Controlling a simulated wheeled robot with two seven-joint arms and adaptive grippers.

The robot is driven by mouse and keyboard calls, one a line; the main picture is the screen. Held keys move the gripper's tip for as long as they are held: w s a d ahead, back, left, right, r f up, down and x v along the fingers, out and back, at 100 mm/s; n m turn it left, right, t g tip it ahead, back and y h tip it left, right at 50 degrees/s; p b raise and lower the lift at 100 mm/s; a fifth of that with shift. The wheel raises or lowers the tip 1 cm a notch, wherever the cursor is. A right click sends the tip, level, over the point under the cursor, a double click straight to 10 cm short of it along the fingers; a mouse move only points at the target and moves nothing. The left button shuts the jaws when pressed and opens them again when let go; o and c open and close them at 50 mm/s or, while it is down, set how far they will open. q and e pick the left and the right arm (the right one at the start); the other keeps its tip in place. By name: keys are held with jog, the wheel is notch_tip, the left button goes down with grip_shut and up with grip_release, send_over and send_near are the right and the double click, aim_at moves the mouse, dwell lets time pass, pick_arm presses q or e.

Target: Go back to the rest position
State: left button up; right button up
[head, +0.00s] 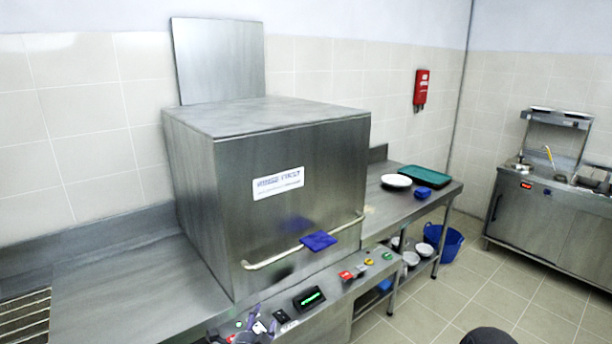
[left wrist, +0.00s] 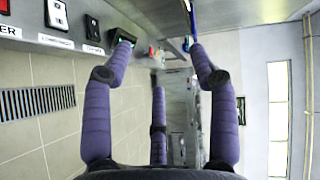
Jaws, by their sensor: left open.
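My left gripper (head: 258,326) is at the bottom of the head view, in front of the control panel of the steel hood machine (head: 300,225). In the left wrist view its purple fingers (left wrist: 158,42) are spread apart, with nothing between them. The fingertips show near the panel edge in that view; I cannot tell whether they touch it. The hood is down, and a blue cloth (head: 318,241) hangs on its handle bar (head: 280,258). My right gripper cannot be made out in either view.
The control panel (head: 330,299) has a lit green display and coloured buttons. At right stands a steel table (head: 447,190) with a white plate (head: 396,180), a green tray (head: 426,175) and a blue item (head: 424,193). A blue bucket (head: 446,244) is on the floor; tiled floor ahead is clear.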

pick_arm(q)
jog(key=s+f+n+g, duration=0.4)
jog(key=s+f+n, duration=0.1)
jog(key=f, duration=0.6)
jog(key=s+f+n+g, duration=0.4)
jog(key=s+f, duration=0.1)
jog(key=f, duration=0.6)
jog(key=s+d+f+n+g+h, duration=0.1)
jog(key=s+f+n+g, duration=0.2)
jog(key=s, duration=0.7)
jog(key=s+d+f+n+g, duration=0.2)
jog(key=s+f+n+g, duration=0.2)
jog(key=s+f+n, duration=0.3)
jog(key=s+f, duration=0.1)
jog(key=s, duration=0.2)
jog(key=shift+s+n+h, duration=0.4)
